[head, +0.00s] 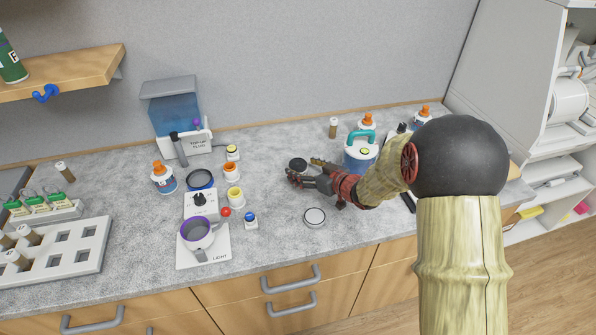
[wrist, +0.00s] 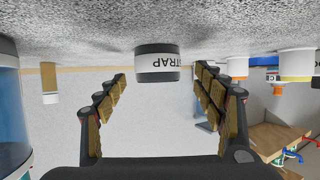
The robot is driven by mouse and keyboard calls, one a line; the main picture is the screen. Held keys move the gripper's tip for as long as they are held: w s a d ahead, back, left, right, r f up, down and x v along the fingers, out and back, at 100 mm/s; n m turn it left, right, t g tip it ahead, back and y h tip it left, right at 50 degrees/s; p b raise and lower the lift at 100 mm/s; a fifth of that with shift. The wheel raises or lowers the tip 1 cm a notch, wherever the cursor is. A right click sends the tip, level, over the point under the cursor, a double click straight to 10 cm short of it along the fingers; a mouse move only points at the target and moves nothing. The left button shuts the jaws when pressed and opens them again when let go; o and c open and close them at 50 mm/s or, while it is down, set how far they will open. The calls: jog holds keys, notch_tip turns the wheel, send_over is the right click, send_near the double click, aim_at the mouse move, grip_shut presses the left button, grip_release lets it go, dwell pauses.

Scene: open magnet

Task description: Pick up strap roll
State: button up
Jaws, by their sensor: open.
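The strap roll (wrist: 158,68) has a white band with "STRAP" printed on it and dark ends; the wrist view shows it upside down. In the head view it is the dark round thing (head: 298,163) standing on the grey counter. My gripper (head: 303,169) reaches in from the right, low over the counter, with its fingers at the roll. In the wrist view my gripper (wrist: 162,78) is open, one row of finger pads on each side. The roll shows in the gap near the fingertips, with space on both sides. I cannot tell how deep it sits between them.
A blue jug with a teal handle (head: 361,153) stands close to my wrist. A round white-topped tin (head: 315,217) lies nearer the counter's front edge. Small orange, yellow and blue-capped containers (head: 234,196), a scale (head: 203,257) and a dispenser (head: 178,115) stand to the left.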

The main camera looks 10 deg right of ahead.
aim_at(303, 168)
jog(key=x, duration=0.1)
jog(key=b+x, duration=0.1)
jog(key=x, duration=0.1)
jog(key=shift+w+f, duration=0.25)
jog(key=shift+f, duration=0.15)
jog(key=shift+w, duration=0.2)
jog(key=shift+r, duration=0.1)
jog(key=shift+c, duration=0.8)
jog(key=c, duration=1.1)
jog(key=shift+c, duration=0.2)
